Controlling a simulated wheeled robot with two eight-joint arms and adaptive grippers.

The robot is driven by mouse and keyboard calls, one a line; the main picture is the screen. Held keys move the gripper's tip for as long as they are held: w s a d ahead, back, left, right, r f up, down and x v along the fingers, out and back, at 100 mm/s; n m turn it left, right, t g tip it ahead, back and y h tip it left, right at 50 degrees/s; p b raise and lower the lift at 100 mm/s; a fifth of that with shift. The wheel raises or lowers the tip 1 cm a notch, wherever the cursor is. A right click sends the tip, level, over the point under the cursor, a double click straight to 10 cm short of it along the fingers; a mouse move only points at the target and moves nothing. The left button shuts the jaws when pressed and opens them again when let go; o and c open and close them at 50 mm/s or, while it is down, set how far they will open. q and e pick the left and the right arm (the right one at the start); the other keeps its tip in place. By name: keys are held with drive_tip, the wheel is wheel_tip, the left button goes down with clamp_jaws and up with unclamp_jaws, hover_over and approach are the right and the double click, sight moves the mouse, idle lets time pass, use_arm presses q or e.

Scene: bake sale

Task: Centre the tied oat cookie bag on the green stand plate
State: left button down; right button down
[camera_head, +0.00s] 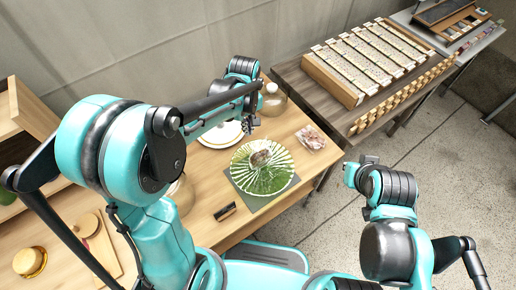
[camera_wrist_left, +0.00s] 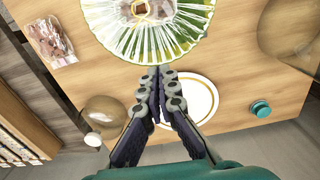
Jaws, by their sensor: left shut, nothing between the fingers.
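The green and white striped stand plate (camera_head: 262,183) sits on a dark square mat on the wooden table. The oat cookie bag (camera_head: 260,157) lies on it, a little toward the far side of its middle. In the left wrist view the plate (camera_wrist_left: 150,42) is cut off by the top edge, and only part of the bag (camera_wrist_left: 140,10) shows. My left gripper (camera_head: 251,121) is shut and empty, beyond the plate and apart from the bag; its closed fingertips (camera_wrist_left: 157,72) point toward the plate's rim. My right gripper (camera_head: 354,170) is off the table to the right; its finger opening is unclear.
A white plate with a gold rim (camera_head: 221,136) lies behind the green plate. A glass jar (camera_head: 273,100) stands at the far end. A clear packet (camera_head: 311,137) lies right of the plate. A small dark block (camera_head: 225,211) lies at the front. Another table holds a long rack (camera_head: 365,62).

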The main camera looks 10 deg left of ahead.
sight(259, 157)
use_arm(q)
wheel_tip(259, 157, down, 10)
drive_tip(key=b, duration=0.3)
drive_tip(key=shift+d+b, duration=0.1)
drive_tip(key=shift+b, duration=0.3)
drive_tip(key=shift+s+d+f+b, duration=0.15)
drive_tip(key=shift+s+d+b, duration=0.25)
drive_tip(key=shift+s+d, duration=0.95)
drive_tip(key=shift+s, duration=0.05)
drive_tip(key=shift+s+d, duration=0.75)
drive_tip(key=shift+s, duration=0.1)
